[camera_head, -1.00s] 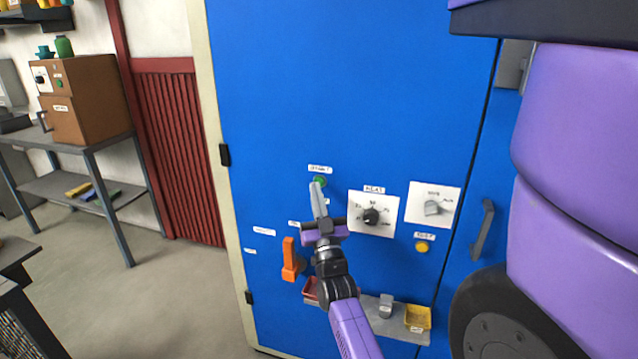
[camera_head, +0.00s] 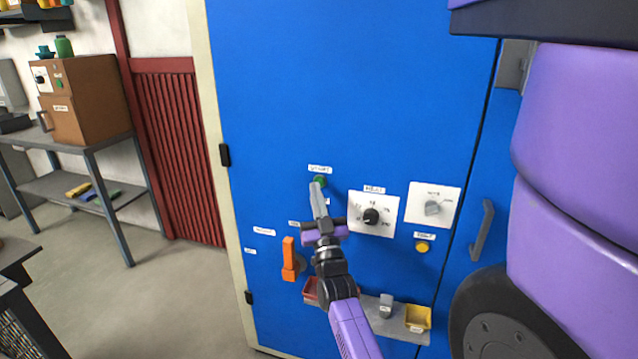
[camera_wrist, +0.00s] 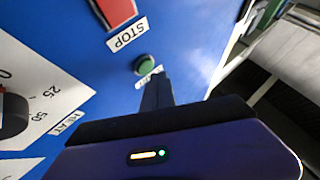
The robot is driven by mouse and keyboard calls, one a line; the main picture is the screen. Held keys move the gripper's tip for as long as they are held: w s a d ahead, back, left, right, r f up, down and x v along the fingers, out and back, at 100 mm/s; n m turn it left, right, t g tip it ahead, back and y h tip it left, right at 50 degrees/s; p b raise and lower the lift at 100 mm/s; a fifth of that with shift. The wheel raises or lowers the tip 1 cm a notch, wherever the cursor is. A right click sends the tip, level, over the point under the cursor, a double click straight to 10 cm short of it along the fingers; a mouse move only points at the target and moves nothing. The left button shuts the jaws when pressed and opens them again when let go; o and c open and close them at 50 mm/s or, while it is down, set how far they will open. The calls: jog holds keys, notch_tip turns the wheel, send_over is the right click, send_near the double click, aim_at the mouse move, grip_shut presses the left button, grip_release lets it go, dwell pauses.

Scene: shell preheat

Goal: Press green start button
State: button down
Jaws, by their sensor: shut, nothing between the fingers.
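The green start button (camera_head: 319,181) sits on the blue panel under a small white label. It also shows in the wrist view (camera_wrist: 145,65), just beyond my fingertips. My gripper (camera_head: 316,187) is shut and empty, its fingers pointing up at the button. The tips overlap the button's lower edge in the head view. I cannot tell whether they touch it. In the wrist view my fingers (camera_wrist: 157,90) stand just below and right of the button, and its face is largely visible.
A black heat dial (camera_head: 371,216) and a grey knob (camera_head: 432,208) are to the right. An orange lever (camera_head: 289,260) stands lower left and a yellow button (camera_head: 422,247) lower right. A red stop part (camera_wrist: 116,10) with a STOP label shows in the wrist view. A shelf with trays (camera_head: 418,317) juts out below.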

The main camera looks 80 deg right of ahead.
jog(key=shift+d, duration=0.15)
jog(key=shift+d+b, duration=0.3)
jog(key=shift+b, duration=0.05)
jog(key=shift+d+b, duration=0.35)
jog(key=shift+d, duration=0.05)
dwell(0.7)
dwell(0.3)
jog(key=shift+a, duration=0.8)
jog(key=a+p, duration=0.1)
jog(key=a, duration=0.2)
jog(key=a+p, duration=0.1)
jog(key=a, duration=0.1)
jog(key=shift+w+p, duration=0.3)
dwell(0.7)
